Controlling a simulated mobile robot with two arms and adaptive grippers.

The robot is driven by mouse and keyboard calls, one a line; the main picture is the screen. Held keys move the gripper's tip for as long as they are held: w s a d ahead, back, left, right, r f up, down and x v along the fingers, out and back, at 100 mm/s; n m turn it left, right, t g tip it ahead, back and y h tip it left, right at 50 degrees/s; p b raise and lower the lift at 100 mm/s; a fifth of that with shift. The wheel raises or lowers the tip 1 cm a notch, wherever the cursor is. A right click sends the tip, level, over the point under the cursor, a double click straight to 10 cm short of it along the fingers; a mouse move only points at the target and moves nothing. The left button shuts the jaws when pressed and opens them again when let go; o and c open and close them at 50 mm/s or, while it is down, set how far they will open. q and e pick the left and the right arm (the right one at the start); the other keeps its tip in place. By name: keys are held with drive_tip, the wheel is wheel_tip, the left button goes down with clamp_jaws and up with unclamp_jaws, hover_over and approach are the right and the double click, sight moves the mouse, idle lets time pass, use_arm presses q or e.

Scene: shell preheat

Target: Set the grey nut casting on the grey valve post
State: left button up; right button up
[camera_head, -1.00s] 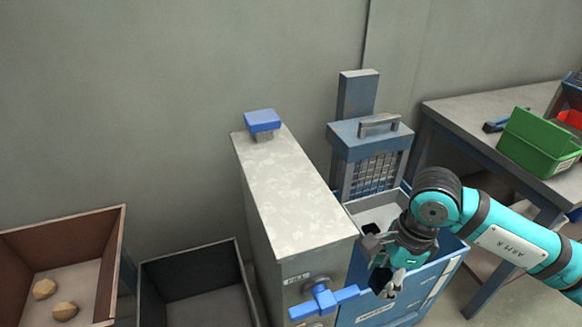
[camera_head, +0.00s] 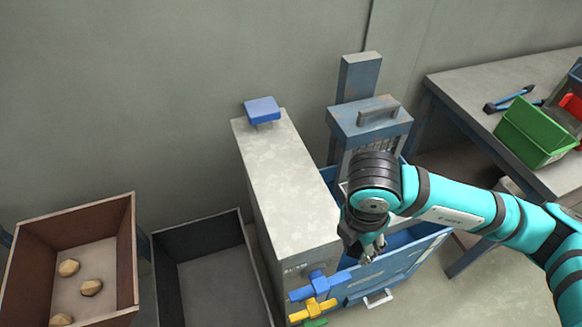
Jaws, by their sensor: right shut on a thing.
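My right gripper (camera_head: 370,249) is shut above the near part of the blue box, just right of the pale cabinet. A small grey piece shows between its fingers; I take it for the grey nut casting, but the fingers hide most of it. I cannot pick out the grey valve post. Blue (camera_head: 318,286), yellow (camera_head: 312,310) and green (camera_head: 314,323) valve handles stick out at the cabinet's front, low in the picture. My left gripper is not in view.
The pale cabinet (camera_head: 290,185) has a blue knob on top (camera_head: 262,110). The blue box (camera_head: 405,270) has a pale handle (camera_head: 378,298). A brown crate (camera_head: 128,225) with several tan lumps and a dark crate (camera_head: 245,250) stand left. A table (camera_head: 465,85) holds a green bin (camera_head: 530,138).

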drive_tip(key=m, duration=0.1)
drive_tip(key=r+m+p, duration=0.1)
drive_tip(key=m, duration=0.1)
drive_tip(key=shift+w+a+r, duration=0.15)
drive_tip(key=shift+a+r, duration=0.1)
drive_tip(key=shift+a, duration=0.1)
drive_tip(key=shift+w+a+m, duration=0.25)
drive_tip(key=shift+m, duration=0.05)
drive_tip(key=p, duration=0.5)
hover_over(300, 206)
drive_tip(key=shift+a+f, duration=0.2)
drive_tip(key=shift+f, duration=0.45)
wheel_tip(300, 206, down, 3)
drive_tip(key=shift+r+p, duration=0.2)
drive_tip(key=shift+p, duration=0.4)
drive_tip(key=shift+f, duration=0.7)
drive_tip(key=o, duration=1.2)
drive_tip(key=shift+o, duration=0.2)
drive_tip(key=shift+d, duration=0.1)
